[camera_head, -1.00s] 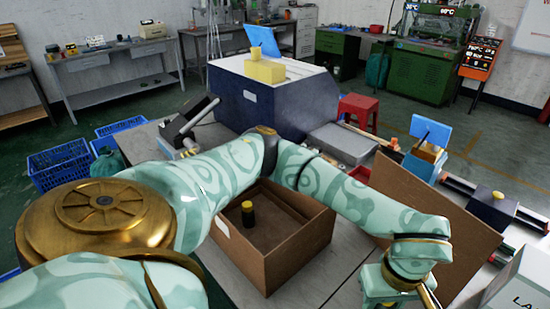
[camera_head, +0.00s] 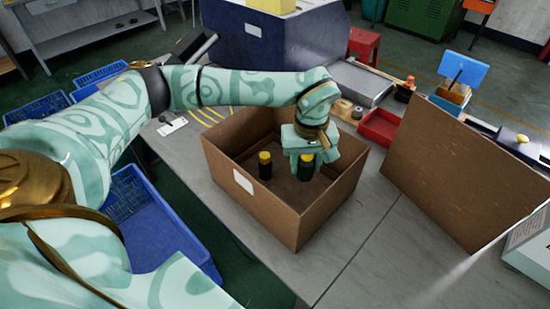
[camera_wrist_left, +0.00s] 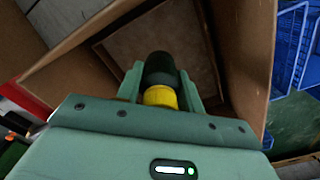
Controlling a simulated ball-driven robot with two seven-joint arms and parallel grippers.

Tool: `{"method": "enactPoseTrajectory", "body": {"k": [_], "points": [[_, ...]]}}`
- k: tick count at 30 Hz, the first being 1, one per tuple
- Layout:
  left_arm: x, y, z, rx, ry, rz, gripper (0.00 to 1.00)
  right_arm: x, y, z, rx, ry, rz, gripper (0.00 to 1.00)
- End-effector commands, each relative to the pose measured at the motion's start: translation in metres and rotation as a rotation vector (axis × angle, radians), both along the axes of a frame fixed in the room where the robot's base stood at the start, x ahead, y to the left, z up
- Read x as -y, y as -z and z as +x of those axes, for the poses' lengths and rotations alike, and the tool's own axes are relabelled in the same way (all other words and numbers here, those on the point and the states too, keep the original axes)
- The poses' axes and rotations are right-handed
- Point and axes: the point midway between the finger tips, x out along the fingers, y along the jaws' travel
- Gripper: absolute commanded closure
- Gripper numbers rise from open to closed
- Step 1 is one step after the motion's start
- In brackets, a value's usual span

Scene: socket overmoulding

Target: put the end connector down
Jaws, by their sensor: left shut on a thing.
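The end connector (camera_head: 306,172), a black cylinder with a yellow end, is held upright in my left gripper (camera_head: 305,160), inside the open cardboard box (camera_head: 262,218). The left wrist view shows the same connector (camera_wrist_left: 160,70) between the two fingers of the gripper (camera_wrist_left: 163,82), yellow end towards the palm. Whether its lower end touches the box floor I cannot tell. A second black connector with a yellow top (camera_head: 265,165) stands upright in the box, to the left of the held one and apart from it. My right gripper is not in view.
A large brown panel (camera_head: 450,170) leans at the right of the box. A red tray (camera_head: 380,127) and a grey case (camera_head: 360,80) lie behind it. Blue crates (camera_head: 150,230) stand on the floor at left. The grey table (camera_head: 365,255) is clear in front of the box.

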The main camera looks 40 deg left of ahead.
Motion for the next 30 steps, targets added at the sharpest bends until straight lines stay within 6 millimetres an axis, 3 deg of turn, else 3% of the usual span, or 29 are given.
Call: {"method": "enactPoseTrajectory", "body": {"k": [1, 5, 13, 19, 24, 30], "points": [[-0.004, 0.013, 0.006, -0.006, -0.039, 0.0, 0.9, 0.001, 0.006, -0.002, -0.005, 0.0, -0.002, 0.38], [-0.012, 0.029, 0.016, -0.008, -0.116, 0.004, 0.9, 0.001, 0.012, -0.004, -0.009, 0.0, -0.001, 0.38], [-0.015, 0.082, 0.017, -0.012, -0.138, 0.005, 0.9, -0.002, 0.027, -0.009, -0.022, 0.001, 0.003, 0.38], [-0.015, 0.101, 0.018, -0.008, -0.137, 0.006, 0.9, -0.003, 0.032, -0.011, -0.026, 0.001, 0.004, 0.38], [-0.015, 0.128, 0.017, -0.011, -0.138, 0.005, 0.9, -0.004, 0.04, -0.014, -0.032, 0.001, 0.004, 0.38], [-0.015, 0.127, 0.018, -0.006, -0.137, 0.005, 0.9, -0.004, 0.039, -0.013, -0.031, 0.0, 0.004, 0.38]]}}
